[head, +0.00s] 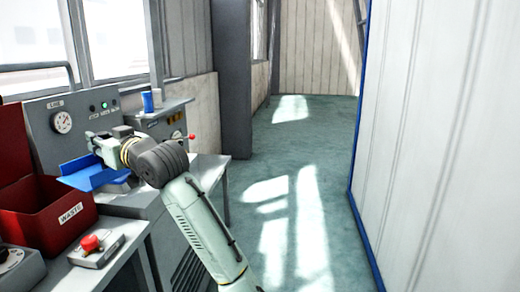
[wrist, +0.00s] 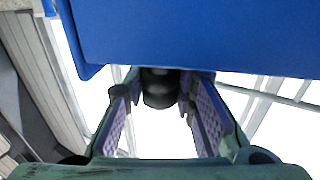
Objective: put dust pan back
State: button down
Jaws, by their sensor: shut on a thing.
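The blue dust pan (head: 88,174) hangs at the end of my arm in the head view, tilted, beside the red waste bin's upper right edge. In the wrist view the dust pan (wrist: 200,35) fills the top as a broad blue sheet. Its dark rounded handle (wrist: 160,92) sits between the finger pads. My gripper (head: 98,143) is shut on the handle; its fingers also show in the wrist view (wrist: 163,98). The head view is too small to show the grip clearly, and whether the pan touches anything below cannot be told.
A red bin (head: 50,222) marked WASTE stands open on the left bench. A red-button box (head: 96,250) lies before it. A gauge panel (head: 65,122) stands behind the pan. A blue can (head: 147,102) is on a grey cabinet. The green floor (head: 290,165) at right is clear.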

jog(key=w+d+f+m+t+h, duration=0.3)
jog(key=w+d+f, duration=0.5)
jog(key=f, duration=0.3)
jog(key=w+d+f+m+t+h, duration=0.25)
jog(key=w+d+f, duration=0.45)
jog(key=f, duration=0.5)
jog(key=d+f+m+t+h+b, duration=0.1)
jog(key=d+f+h, duration=0.1)
jog(key=d+f, duration=0.5)
jog(key=d+f+m+t+h, duration=0.1)
jog(key=d+f+m+h, duration=0.15)
jog(key=f, duration=0.75)
jog(key=s+d+f+h, duration=0.1)
jog(key=s+d+f, duration=0.3)
jog(key=f, duration=0.5)
jog(key=s+d+f+m+h, duration=0.1)
jog(key=s+d+f, duration=0.3)
jog(key=s+f, duration=0.5)
jog(key=s+d+f+m+h+b, duration=0.1)
jog(key=s+d+f+h, duration=0.2)
jog(key=s+f, duration=0.3)
notch_tip(320, 180, down, 5)
jog(key=shift+s+d+r, duration=0.1)
jog(key=shift+s+d, duration=0.1)
jog(key=shift+d, duration=0.2)
